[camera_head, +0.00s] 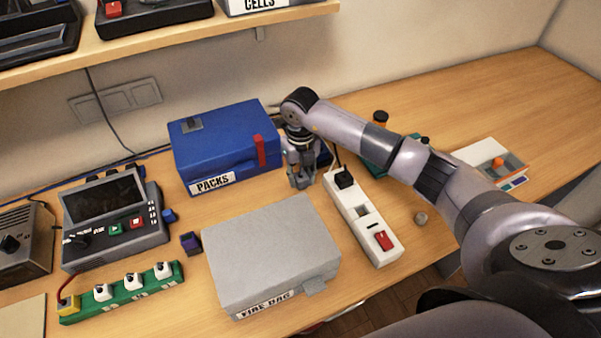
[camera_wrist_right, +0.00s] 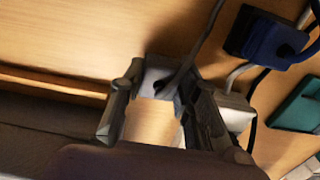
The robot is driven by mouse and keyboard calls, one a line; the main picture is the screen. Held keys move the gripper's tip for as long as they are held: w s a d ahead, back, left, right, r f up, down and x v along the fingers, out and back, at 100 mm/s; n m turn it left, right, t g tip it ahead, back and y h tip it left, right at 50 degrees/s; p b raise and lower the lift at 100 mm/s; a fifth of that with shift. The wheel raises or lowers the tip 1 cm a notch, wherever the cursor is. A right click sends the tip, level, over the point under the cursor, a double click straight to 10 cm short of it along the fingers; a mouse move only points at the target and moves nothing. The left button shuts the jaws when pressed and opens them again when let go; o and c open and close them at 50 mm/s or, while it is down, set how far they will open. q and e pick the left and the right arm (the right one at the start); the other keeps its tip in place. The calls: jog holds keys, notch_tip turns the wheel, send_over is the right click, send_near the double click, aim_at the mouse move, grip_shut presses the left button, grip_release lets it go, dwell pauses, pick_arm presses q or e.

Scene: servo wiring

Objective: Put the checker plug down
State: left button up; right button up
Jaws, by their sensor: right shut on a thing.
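My right gripper (camera_head: 302,182) is low over the table between the blue PACKS box and the white power strip (camera_head: 377,240). In the right wrist view its fingers (camera_wrist_right: 165,120) are closed around a pale grey plug (camera_wrist_right: 156,75) with a dark cable rising from it. I take this for the checker plug; in the head view the fingers mostly hide it. I cannot tell whether it touches the table. My left gripper is not in view.
The blue PACKS box (camera_head: 222,145) stands left of the gripper. The grey FIRE BAG box (camera_head: 270,250) is in front. A black plug (camera_head: 343,178) sits in the power strip. Bare table (camera_head: 480,110) lies at the back right.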

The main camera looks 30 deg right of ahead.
aim_at(300, 175)
jog(key=shift+f, duration=0.2)
jog(key=o, duration=1.1)
jog(key=shift+o, duration=0.2)
jog(key=shift+r, duration=0.15)
notch_tip(300, 175, up, 12)
jog(key=b, duration=0.3)
jog(key=shift+b, duration=0.3)
